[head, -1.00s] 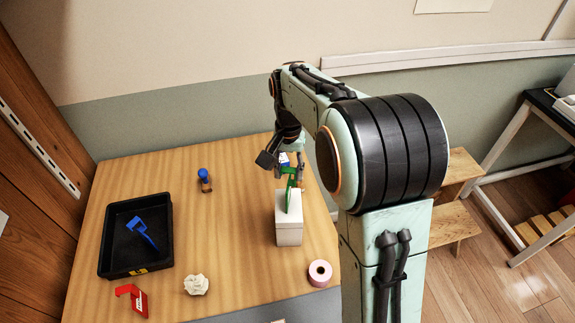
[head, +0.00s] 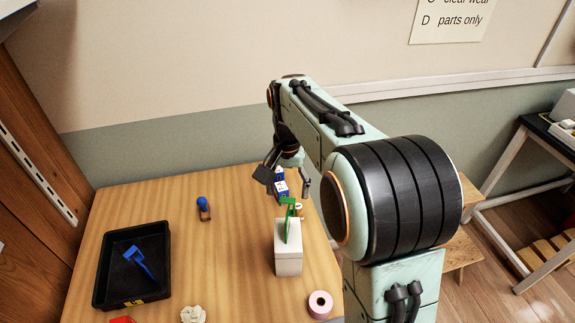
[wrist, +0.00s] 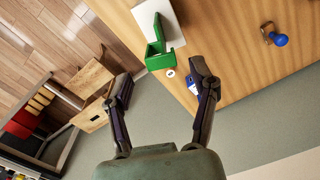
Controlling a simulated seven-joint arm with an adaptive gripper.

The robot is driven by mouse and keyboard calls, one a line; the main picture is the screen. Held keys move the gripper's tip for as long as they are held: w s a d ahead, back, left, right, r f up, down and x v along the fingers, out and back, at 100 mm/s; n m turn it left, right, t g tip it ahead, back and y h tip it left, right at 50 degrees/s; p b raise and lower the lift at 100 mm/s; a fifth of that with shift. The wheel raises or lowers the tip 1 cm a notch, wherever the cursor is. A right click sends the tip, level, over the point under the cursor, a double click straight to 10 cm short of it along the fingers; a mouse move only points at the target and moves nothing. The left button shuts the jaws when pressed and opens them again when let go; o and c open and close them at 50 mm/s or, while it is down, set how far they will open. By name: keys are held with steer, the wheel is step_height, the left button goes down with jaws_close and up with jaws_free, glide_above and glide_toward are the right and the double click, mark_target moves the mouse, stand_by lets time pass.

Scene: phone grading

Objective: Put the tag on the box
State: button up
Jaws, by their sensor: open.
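The green tag (head: 288,222) stands upright on top of the white box (head: 288,262). In the wrist view the green tag (wrist: 155,52) shows against the white box (wrist: 170,18), with its wider end towards my gripper. My gripper (head: 283,184) is open and empty, behind and above the tag, and apart from it. In the wrist view the fingers of my gripper (wrist: 161,74) are spread wide with nothing between them. The exact contact between tag and box is hard to see.
A small blue and white box (head: 281,186) stands behind the white box. A black tray (head: 108,284) at left holds a blue tag (head: 140,262). A blue-knobbed stamp (head: 203,208), crumpled paper (head: 193,314), a pink tape roll (head: 320,304) and a red tag (head: 122,320) lie around. The table's left-centre is clear.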

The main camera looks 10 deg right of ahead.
step_height(320, 180, up, 9)
steer(key=s+a+f+n, duration=0.1)
steer(key=s+f+n, duration=0.2)
steer(key=s, duration=1)
steer(key=s+a+f+n, duration=0.1)
steer(key=s+f, duration=0.5)
steer(key=s, duration=0.7)
steer(key=shift+s+a+f+n+y, duration=0.2)
steer(key=shift+f+n+y, duration=0.15)
steer(key=shift+n, duration=0.55)
